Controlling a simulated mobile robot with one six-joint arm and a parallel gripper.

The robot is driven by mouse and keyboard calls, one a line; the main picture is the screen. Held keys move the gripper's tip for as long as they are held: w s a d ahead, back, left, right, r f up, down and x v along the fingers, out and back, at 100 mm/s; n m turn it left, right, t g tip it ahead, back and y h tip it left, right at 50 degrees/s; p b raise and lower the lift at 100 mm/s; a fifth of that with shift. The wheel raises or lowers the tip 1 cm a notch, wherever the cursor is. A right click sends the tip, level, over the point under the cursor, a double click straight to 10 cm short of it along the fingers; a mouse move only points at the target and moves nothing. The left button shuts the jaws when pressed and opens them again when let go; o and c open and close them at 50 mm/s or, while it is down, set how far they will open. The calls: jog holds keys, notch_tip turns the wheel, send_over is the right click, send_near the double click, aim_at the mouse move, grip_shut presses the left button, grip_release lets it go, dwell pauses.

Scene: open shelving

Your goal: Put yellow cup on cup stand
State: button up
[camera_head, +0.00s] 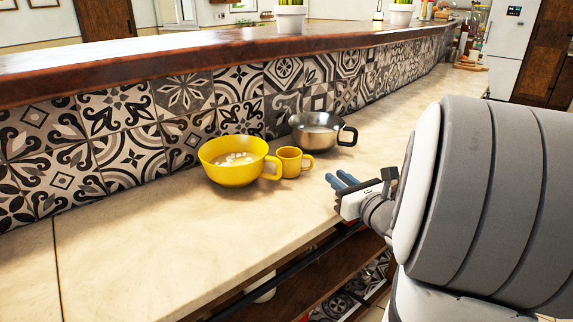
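A small yellow cup (290,162) stands upright on the pale counter, its handle to the right. Just left of it is a large, wide yellow cup (235,172) with a handle on its right and whitish pieces inside. Its handle is close to the small cup; I cannot tell if they touch. My gripper (341,181) is to the right of the small cup, near the counter's front edge. Its two blue fingers point left with a narrow gap between them, and nothing shows between them. I cannot make out a cup stand.
A steel pan (316,128) with a dark handle stands behind the small cup, near the patterned tile wall (185,100). The counter (130,240) is clear at the left and front. Open shelves (310,285) lie below its front edge. A raised wooden ledge (150,62) runs along the back.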

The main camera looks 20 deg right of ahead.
aim_at(313, 160)
jog(key=w, duration=0.3)
jog(key=w+a+b, duration=0.1)
jog(key=w, duration=0.5)
jog(key=shift+w+a+f, duration=0.1)
jog(key=shift+w+a, duration=0.2)
jog(key=shift+a, duration=0.1)
grip_shut()
